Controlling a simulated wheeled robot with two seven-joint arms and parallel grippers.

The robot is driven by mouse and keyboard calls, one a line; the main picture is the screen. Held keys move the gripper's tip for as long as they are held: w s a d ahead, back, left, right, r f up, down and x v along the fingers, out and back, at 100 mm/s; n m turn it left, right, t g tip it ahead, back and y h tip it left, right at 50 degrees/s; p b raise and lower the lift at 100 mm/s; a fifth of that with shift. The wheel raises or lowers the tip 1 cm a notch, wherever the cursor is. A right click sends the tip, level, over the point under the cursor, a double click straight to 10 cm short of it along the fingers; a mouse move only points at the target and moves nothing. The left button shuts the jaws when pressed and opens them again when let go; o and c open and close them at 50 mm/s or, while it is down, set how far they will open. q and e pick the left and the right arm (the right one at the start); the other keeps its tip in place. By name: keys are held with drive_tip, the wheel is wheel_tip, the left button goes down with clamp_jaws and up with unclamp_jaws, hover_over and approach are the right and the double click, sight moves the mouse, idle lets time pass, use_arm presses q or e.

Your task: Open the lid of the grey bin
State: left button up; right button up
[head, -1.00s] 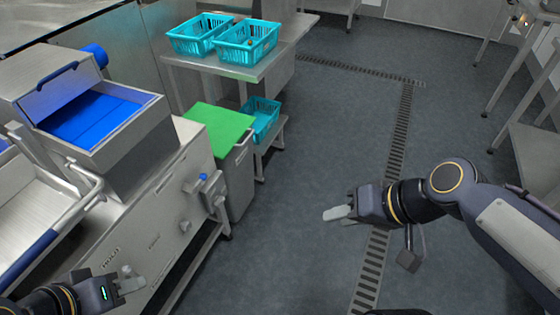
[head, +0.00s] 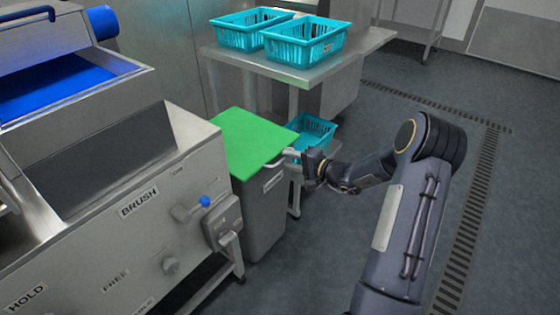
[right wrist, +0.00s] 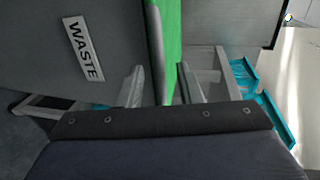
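The grey bin (head: 264,218) stands beside the brushing machine, with its flat green lid (head: 240,138) lying closed on top. A pale handle (head: 277,162) shows at the lid's front edge. My right gripper (head: 291,153) is at that edge. In the right wrist view, its two fingers (right wrist: 161,88) are apart, with the green lid's edge (right wrist: 172,45) seen between them. The bin's front with a WASTE label (right wrist: 83,48) lies to the left there. I cannot tell whether either finger touches the lid. My left gripper is out of view.
The steel machine (head: 150,225) with a BRUSH label stands close on the bin's left. Behind, a steel table (head: 350,52) holds two teal baskets (head: 306,42). Another teal basket (head: 313,130) sits low behind the bin. The floor to the right is free.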

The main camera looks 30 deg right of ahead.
drive_tip(key=shift+x, duration=2.3)
drive_tip(key=shift+c, duration=0.3)
clamp_jaws()
